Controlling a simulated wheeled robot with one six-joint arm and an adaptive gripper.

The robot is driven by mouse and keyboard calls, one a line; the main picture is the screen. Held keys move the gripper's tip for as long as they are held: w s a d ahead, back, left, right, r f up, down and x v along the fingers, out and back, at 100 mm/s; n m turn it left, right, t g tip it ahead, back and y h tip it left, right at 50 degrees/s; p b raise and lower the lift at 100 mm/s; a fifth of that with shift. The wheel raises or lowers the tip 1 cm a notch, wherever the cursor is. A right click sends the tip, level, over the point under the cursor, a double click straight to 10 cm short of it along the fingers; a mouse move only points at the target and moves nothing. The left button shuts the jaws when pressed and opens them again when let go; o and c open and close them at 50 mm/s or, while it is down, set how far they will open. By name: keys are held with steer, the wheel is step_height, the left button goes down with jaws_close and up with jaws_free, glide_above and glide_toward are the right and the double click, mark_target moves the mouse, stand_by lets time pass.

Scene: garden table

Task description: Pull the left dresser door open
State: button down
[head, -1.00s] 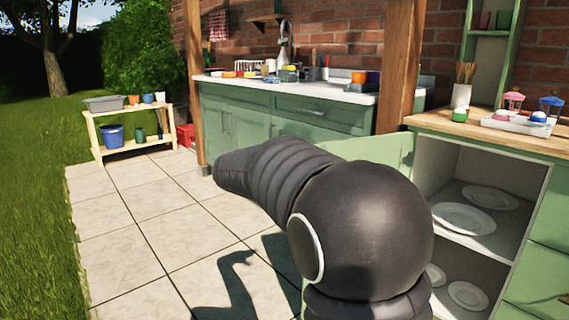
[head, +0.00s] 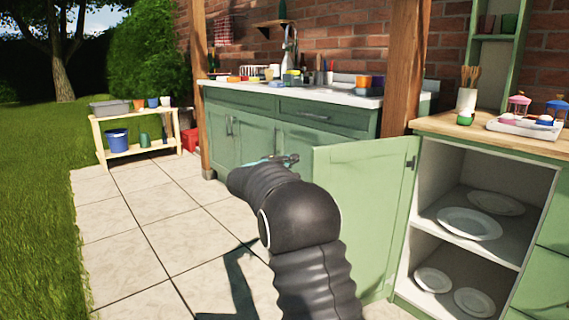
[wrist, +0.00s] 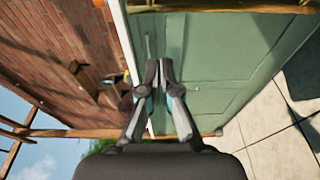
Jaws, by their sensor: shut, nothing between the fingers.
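The left dresser door (head: 365,205) is a pale green panel and stands swung wide open in the head view. Its hinged side is at the left edge of the dresser (head: 440,128). The open compartment shows white plates on two levels. My gripper (head: 293,160) is beyond the door's free edge, partly hidden by my wrist. In the wrist view my gripper (wrist: 160,66) has its fingers together with nothing between them. It points towards a green cabinet front. The door's handle is not visible.
A green sink counter (head: 250,130) with a white top stands behind, crowded with items. A wooden post (head: 402,70) rises between counter and dresser. A low wooden shelf (head: 130,151) with pots stands at the left. The tiled floor (head: 140,220) is clear.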

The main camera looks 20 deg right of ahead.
steer(key=shift+s+d, duration=0.6)
steer(key=shift+d, duration=0.25)
steer(key=shift+s+d, duration=0.6)
steer(key=shift+d, duration=0.2)
